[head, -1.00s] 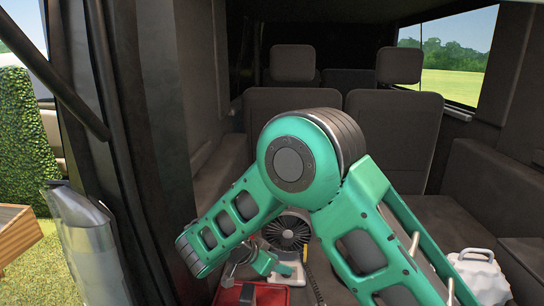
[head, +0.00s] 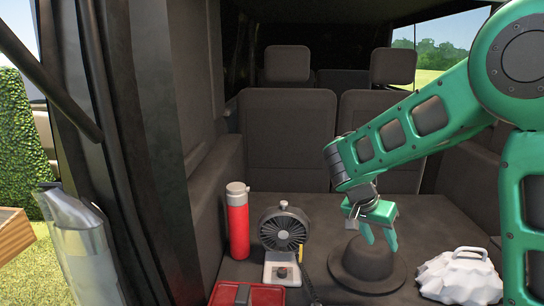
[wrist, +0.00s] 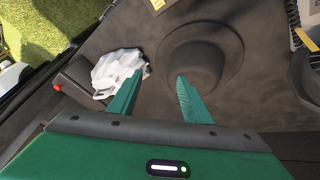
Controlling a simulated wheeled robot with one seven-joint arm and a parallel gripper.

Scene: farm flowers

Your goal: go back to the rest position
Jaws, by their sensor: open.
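My gripper (head: 379,234) is at the end of my green arm, above the cargo floor of a vehicle. It points down over a dark brimmed hat (head: 366,262) and is empty. In the wrist view my gripper's two green fingers (wrist: 158,95) stand wide apart. The hat (wrist: 196,56) lies beyond the right finger there, and a white crumpled-looking object (wrist: 118,70) lies beyond the left finger. I cannot tell if the fingertips touch the hat.
A red bottle (head: 238,222), a fan (head: 285,232) on a white base and a red box (head: 247,294) are on the left of the cargo floor. The white lumpy object (head: 459,275) is right of the hat. Seats (head: 288,140) stand behind. The door frame (head: 150,150) borders the left.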

